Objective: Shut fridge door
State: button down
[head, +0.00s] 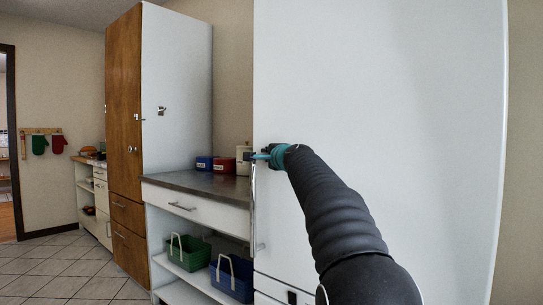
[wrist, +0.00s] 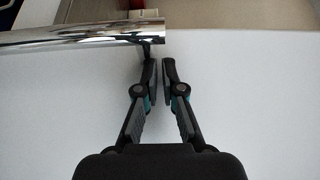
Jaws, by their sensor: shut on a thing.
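The fridge door (head: 385,110) is a large plain white panel filling the right half of the head view. Its chrome bar handle (head: 254,210) runs upright along the left edge. In the wrist view the handle (wrist: 80,34) lies across the upper left and ends near my fingertips. My gripper (head: 262,157) is at the upper end of the handle. In the wrist view my gripper (wrist: 158,72) has its fingers almost together, shut on the handle's dark end mount, with the white door behind. I cannot tell how far the door stands open.
Left of the door is a counter (head: 200,185) with blue and red boxes. Green (head: 188,252) and blue (head: 232,278) baskets sit on the shelf below. A tall wood-fronted cabinet (head: 125,120) stands further left. The tiled floor (head: 60,270) is clear at lower left.

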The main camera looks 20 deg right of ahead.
jog(key=s, duration=1.2)
jog(key=s+a+f+n+g+y, duration=0.1)
jog(key=s+a+f+n+g, duration=0.2)
jog(key=f, duration=0.5)
jog(key=s+a+f+n+g, duration=0.1)
jog(key=s+f+n+g, duration=0.15)
jog(key=s+f, duration=0.4)
jog(key=s+a+f+n+g+y, duration=0.1)
jog(key=s+a+f+n+g, duration=0.2)
jog(key=f, duration=0.6)
jog(key=s+a+f+n+g+h, duration=0.1)
jog(key=s+f+n, duration=0.3)
jog(key=s, duration=1)
jog(key=s+a+f+n+g+h, duration=0.1)
jog(key=s+f+n+g+h, duration=0.1)
jog(key=s+f, duration=0.9)
jog(key=shift+s+a+n+g, duration=0.2)
jog(key=shift+s+n+g, duration=0.25)
jog(key=shift+s+n, duration=0.9)
